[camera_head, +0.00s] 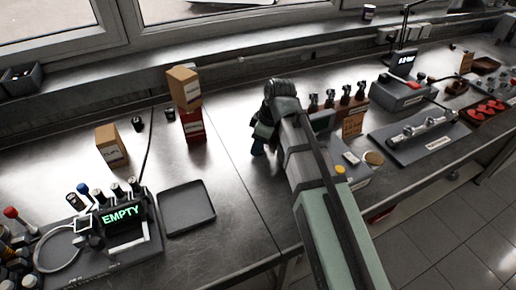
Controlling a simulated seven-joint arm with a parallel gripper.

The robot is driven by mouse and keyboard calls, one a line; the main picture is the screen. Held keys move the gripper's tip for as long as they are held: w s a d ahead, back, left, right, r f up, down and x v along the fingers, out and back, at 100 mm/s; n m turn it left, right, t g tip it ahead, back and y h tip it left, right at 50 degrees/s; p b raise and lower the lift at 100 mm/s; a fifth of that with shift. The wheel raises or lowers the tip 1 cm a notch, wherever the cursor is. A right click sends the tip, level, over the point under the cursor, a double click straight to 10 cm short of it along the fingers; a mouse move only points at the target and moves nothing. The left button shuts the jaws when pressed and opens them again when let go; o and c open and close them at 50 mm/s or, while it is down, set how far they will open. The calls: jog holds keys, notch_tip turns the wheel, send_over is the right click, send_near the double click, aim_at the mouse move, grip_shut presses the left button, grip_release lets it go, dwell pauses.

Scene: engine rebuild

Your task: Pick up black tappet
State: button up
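My gripper (258,149) points down over the middle of the metal bench, at the end of my grey-green arm. My wrist covers much of it, and its opening is too small to judge. No object shows clearly between its fingers. Two small black cylinders stand at the back left, one (138,124) behind the small cardboard box and one (170,113) beside the stacked boxes. Either could be a black tappet, but they are too small to be sure. Both are well left of my gripper and apart from it.
An empty-looking dark tray (187,207) lies front left, beside a device with a green "EMPTY" display (122,214). A small cardboard box (111,146) and a red box (192,125) under another box stand behind. A camshaft fixture (420,136) is right. Bench between tray and gripper is clear.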

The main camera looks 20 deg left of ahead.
jog(key=c, duration=0.7)
jog(key=shift+r, duration=0.1)
